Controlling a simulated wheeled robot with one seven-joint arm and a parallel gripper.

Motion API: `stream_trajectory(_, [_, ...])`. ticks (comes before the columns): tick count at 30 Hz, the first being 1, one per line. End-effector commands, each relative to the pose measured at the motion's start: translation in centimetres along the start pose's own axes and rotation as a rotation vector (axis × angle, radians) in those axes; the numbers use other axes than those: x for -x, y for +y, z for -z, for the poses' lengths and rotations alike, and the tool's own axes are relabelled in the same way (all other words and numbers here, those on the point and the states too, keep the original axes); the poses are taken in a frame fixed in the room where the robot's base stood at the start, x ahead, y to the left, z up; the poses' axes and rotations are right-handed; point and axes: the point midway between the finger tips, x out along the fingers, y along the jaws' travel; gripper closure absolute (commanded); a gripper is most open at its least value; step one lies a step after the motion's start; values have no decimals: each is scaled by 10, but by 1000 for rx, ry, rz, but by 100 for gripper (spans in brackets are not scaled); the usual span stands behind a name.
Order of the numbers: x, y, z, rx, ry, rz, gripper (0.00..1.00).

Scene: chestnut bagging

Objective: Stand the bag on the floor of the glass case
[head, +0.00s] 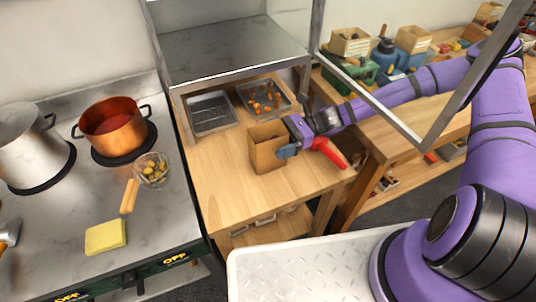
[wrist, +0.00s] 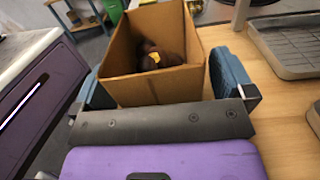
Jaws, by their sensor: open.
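The brown bag (head: 265,153) stands upright on the wooden table, its mouth open upward. In the wrist view the bag (wrist: 150,90) has dark chestnuts (wrist: 160,52) and a small yellow patch inside. My gripper (head: 287,147) is open at the bag. Its blue fingers (wrist: 163,82) lie on either side of the bag in the wrist view; I cannot tell whether they touch it. The glass case (head: 205,75) stands behind the bag, with a bare grey floor (head: 215,48) raised above the tabletop.
Two grey trays lie under the case; the left tray (head: 210,128) looks empty, the right tray (head: 283,112) holds chestnuts. A red object (head: 328,151) is beside my gripper. A stove with a copper pot (head: 110,127) is at left. The table front (head: 225,195) is clear.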

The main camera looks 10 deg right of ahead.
Motion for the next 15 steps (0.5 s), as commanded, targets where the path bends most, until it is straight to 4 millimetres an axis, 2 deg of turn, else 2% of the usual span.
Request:
stream_trajectory(3, [0,0,0,0,0,0,0])
stream_trajectory(4, [0,0,0,0,0,0,5])
stream_trajectory(12, [0,0,0,0,0,0,67])
stream_trajectory(15, [0,0,0,0,-1,-1,83])
